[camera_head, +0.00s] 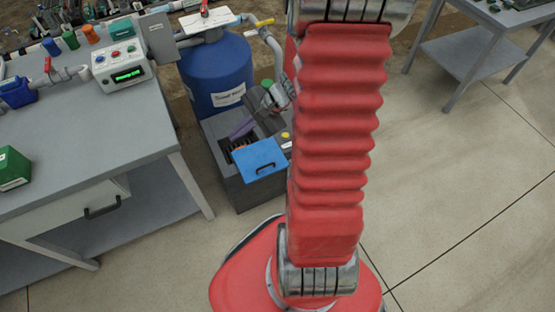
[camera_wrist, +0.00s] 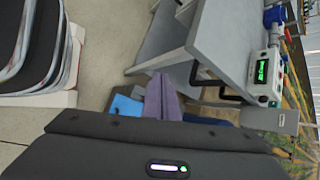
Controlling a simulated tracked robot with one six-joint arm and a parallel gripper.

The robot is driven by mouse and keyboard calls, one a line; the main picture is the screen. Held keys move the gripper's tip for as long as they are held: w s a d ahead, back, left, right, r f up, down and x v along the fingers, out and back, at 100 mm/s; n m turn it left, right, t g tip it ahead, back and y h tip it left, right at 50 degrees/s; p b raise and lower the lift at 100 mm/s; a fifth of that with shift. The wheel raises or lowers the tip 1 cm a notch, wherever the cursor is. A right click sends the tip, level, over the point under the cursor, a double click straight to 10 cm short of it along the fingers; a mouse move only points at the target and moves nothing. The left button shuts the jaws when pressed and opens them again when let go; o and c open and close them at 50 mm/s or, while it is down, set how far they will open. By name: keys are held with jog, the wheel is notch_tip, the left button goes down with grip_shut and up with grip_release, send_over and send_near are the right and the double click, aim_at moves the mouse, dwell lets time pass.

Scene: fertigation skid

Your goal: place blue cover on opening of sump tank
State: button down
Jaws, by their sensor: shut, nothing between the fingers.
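The blue cover (camera_head: 260,160) lies on the dark grey sump tank (camera_head: 242,192) in the head view, at its front right part. A small dark handle shows on it. The opening (camera_head: 226,147) is partly uncovered behind and left of the cover, with something orange inside. My gripper (camera_head: 240,130) has purple fingers, shut and empty, above the opening and behind the cover. In the wrist view the fingers of my gripper (camera_wrist: 160,90) stand together, with the blue cover (camera_wrist: 124,105) just left of them. Whether the fingers touch anything is unclear.
A blue tank (camera_head: 215,75) stands right behind the sump tank. A grey workbench (camera_head: 90,140) with a control box (camera_head: 122,70) and a green box (camera_head: 12,168) is on the left. Another table (camera_head: 475,50) stands at the back right. The floor (camera_head: 450,190) on the right is clear.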

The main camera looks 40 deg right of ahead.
jog(key=s+d+f+m+t+h, duration=0.1)
jog(key=s+d+f+m, duration=0.3)
jog(key=f, duration=0.5)
jog(key=s+d+f+m+t+h, duration=0.1)
jog(key=s+d+f+m+h, duration=0.1)
jog(key=s+d+f+m, duration=0.2)
jog(key=s+d+f+m+t+h, duration=0.1)
jog(key=s+d+f+m, duration=0.3)
jog(key=d+f+m, duration=0.5)
notch_tip(320, 180, down, 6)
jog(key=shift+s+d+f+m+h, duration=0.1)
jog(key=shift+s+d+m+h, duration=0.2)
jog(key=shift+h, duration=0.3)
jog(key=shift+w, duration=0.1)
send_near(275, 165)
jog(key=s+f+x, duration=0.1)
jog(key=x, duration=0.4)
jog(key=shift+w+a+r, duration=0.1)
jog(key=shift+w+r, duration=0.25)
jog(key=shift+w, duration=0.25)
